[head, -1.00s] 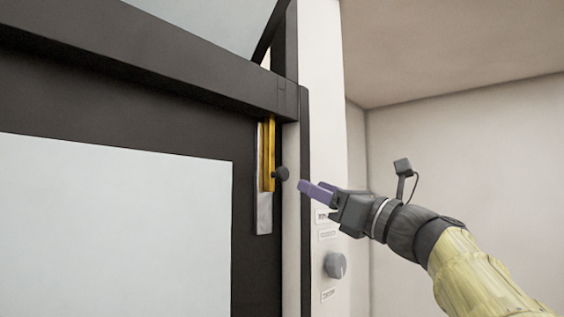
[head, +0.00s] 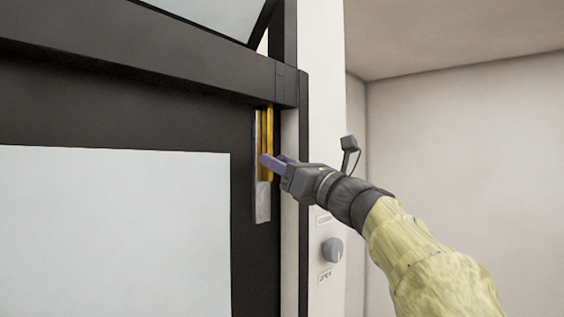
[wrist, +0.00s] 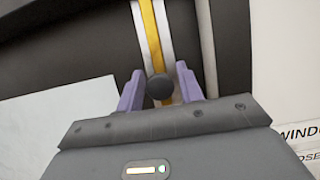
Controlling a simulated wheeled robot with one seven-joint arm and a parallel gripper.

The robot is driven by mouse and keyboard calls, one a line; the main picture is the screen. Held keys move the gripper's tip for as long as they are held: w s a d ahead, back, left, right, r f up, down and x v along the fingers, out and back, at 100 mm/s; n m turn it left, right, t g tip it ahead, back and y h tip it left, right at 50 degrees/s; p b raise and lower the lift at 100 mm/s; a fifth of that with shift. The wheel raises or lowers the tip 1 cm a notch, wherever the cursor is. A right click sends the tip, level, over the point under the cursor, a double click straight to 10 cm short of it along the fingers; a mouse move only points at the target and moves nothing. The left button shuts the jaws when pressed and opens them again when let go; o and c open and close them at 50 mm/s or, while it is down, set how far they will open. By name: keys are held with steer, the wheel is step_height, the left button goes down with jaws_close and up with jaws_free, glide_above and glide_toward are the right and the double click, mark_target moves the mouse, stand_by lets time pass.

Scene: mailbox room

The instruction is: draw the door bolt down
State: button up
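The door bolt (head: 268,126) is a yellow bar on a pale metal plate (head: 263,207) at the right edge of the dark door. Its round dark knob (wrist: 159,87) shows in the wrist view between the two purple fingers of my gripper (wrist: 160,88). The fingers are apart, with a gap showing on each side of the knob. In the head view my gripper (head: 273,162) reaches in from the right to the lower part of the yellow bar and hides the knob.
A dark frame bar (head: 150,75) crosses above the bolt. To the right, a white post (head: 325,120) carries a grey round dial (head: 332,249) and small labels below my arm. Open room lies to the right, before a plain wall (head: 460,160).

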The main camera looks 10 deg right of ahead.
mark_target(269, 182)
jaws_close()
step_height(269, 182, down, 5)
steer(key=b, duration=0.5)
steer(key=shift+w+f, duration=0.1)
steer(key=shift+w, duration=0.05)
steer(key=shift+o, duration=0.5)
jaws_free()
steer(key=shift+f, duration=0.1)
steer(key=shift+o, duration=1.1)
steer(key=b+v, duration=0.8)
steer(key=v, duration=0.9)
steer(key=shift+b, duration=0.35)
